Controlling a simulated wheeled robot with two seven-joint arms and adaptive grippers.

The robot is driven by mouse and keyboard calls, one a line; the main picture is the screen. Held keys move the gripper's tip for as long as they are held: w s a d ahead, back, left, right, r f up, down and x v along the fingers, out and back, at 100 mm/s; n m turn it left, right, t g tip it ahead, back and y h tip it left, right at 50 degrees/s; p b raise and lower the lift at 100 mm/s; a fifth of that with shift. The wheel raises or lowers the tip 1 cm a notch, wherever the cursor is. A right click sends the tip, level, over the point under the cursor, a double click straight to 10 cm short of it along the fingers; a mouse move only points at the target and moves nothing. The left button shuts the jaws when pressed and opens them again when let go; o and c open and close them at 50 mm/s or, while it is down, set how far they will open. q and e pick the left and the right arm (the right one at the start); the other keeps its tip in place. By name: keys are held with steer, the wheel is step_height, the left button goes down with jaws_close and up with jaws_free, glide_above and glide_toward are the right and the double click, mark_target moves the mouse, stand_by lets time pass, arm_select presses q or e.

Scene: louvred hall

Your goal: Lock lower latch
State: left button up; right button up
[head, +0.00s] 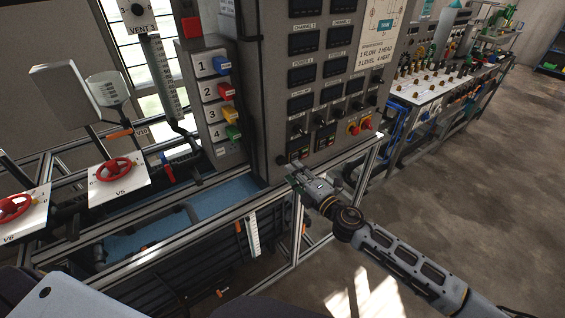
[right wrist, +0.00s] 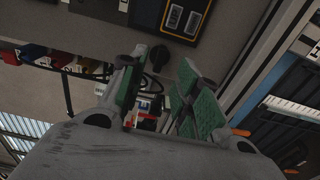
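My right gripper (head: 297,174) is in front of the lower edge of the grey control cabinet (head: 255,110) in the head view. In the right wrist view its two green-padded fingers (right wrist: 158,72) stand apart with nothing held between them. A dark rounded part (right wrist: 158,54), possibly the lower latch, shows on the cabinet face beyond the gap. I cannot tell whether it is the latch or how it is set. In the head view a small dark fitting (head: 281,159) sits at the cabinet's lower edge, left of the gripper. My left gripper is not in view.
A metal frame rail (head: 215,218) runs below the cabinet, close to my right gripper. Red valve wheels (head: 119,171) stand at left, and numbered coloured switches (head: 226,91) are on the cabinet's side. A bench (head: 440,90) stands behind. Floor (head: 465,190) at right is clear.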

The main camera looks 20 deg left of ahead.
mark_target(284, 163)
steer(key=shift+b+x, duration=0.4)
steer(key=shift+x, duration=2.05)
steer(key=shift+c, duration=0.2)
jaws_close()
